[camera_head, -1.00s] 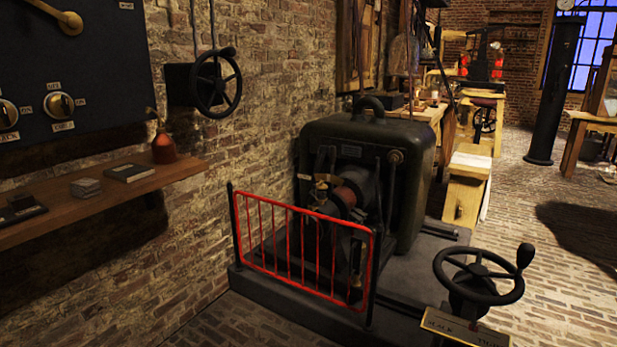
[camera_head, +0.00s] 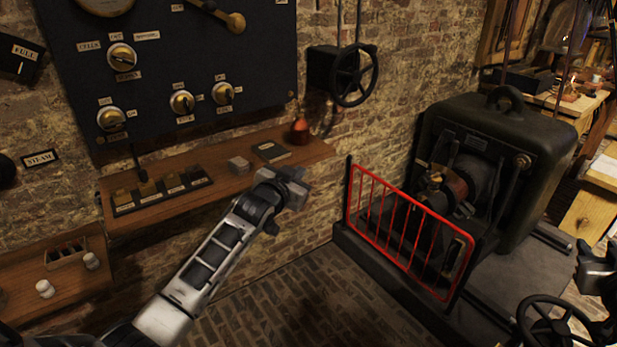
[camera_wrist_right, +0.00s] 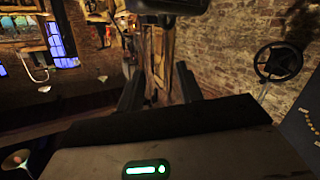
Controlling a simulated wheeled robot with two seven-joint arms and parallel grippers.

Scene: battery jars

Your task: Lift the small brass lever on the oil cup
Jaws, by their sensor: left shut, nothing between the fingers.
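A small brass fitting (camera_head: 436,179) sits on the front of the dark green machine (camera_head: 492,125), behind the red railing. It may be the oil cup, but its lever is too small to make out. My left gripper (camera_head: 293,188) is shut and empty, in front of the wooden shelf and left of the railing, well apart from the brass fitting. My right gripper shows in part at the right edge of the head view (camera_head: 594,268). In the right wrist view its two dark fingers (camera_wrist_right: 160,88) stand apart with nothing between them.
The red railing (camera_head: 408,232) stands between my left gripper and the machine. A black handwheel (camera_head: 548,325) is close to my right arm. A switch panel (camera_head: 165,65) hangs above. Brick floor is clear below.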

